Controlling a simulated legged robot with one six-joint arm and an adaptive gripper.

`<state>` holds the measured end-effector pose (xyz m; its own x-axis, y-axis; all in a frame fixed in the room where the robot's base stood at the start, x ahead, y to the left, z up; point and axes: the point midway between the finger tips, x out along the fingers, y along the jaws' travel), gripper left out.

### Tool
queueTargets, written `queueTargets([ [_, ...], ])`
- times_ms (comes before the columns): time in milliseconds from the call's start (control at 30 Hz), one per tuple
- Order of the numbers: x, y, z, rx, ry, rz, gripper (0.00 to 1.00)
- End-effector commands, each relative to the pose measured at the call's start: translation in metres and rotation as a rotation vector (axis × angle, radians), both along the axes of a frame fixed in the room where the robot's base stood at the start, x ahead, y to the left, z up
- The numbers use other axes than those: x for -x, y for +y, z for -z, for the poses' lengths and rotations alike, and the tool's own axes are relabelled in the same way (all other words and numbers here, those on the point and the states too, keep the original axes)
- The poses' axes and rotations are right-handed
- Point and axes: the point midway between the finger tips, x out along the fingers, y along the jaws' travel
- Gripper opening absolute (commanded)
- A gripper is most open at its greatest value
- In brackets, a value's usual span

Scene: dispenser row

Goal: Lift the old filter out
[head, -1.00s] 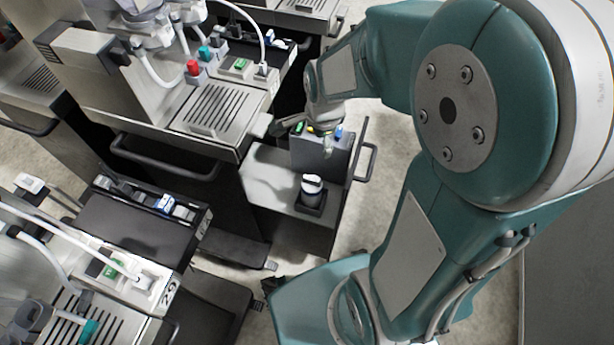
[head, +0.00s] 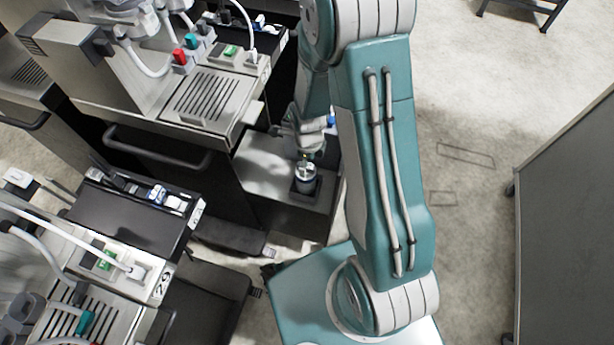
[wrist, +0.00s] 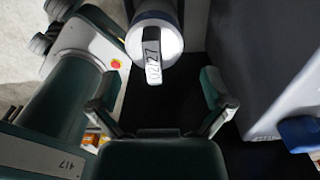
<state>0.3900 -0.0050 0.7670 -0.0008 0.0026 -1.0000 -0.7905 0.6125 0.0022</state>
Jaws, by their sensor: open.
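A white cylinder with a dark top strap, which looks like the filter (head: 306,180), stands upright in a dark square holder (head: 302,193) on the side shelf. In the wrist view the cylinder (wrist: 156,32) is at top centre, with a pale printed label on its strap. I cannot tell from its look whether it is old. My gripper (head: 304,150) is just above and behind the cylinder in the head view. In the wrist view my gripper (wrist: 160,80) has its fingers spread, with nothing held between them. The strap's lower end shows in the gap, apparently beyond the fingertips.
A grey box (wrist: 248,60) with a blue knob (wrist: 298,132) stands close on the right in the wrist view. The metal shelf (head: 262,170) has bare room left of the holder. A dispenser (head: 205,100) stands left of the shelf, with a black handle bar (head: 155,150) below it.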

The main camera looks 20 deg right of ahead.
Motion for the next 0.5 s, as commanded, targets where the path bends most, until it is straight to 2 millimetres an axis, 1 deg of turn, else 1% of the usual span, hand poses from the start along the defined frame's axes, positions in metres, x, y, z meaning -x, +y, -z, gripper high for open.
queueTargets([
  [67, 0.001, 0.001, 0.007, 0.0, 0.002, -0.001, 1.0],
  [300, 0.002, 0.004, 0.041, 0.0, 0.005, -0.001, 1.0],
  [400, 0.001, 0.004, 0.049, 0.0, 0.001, -0.001, 1.0],
  [500, 0.001, 0.003, 0.052, -0.001, 0.001, -0.001, 1.0],
])
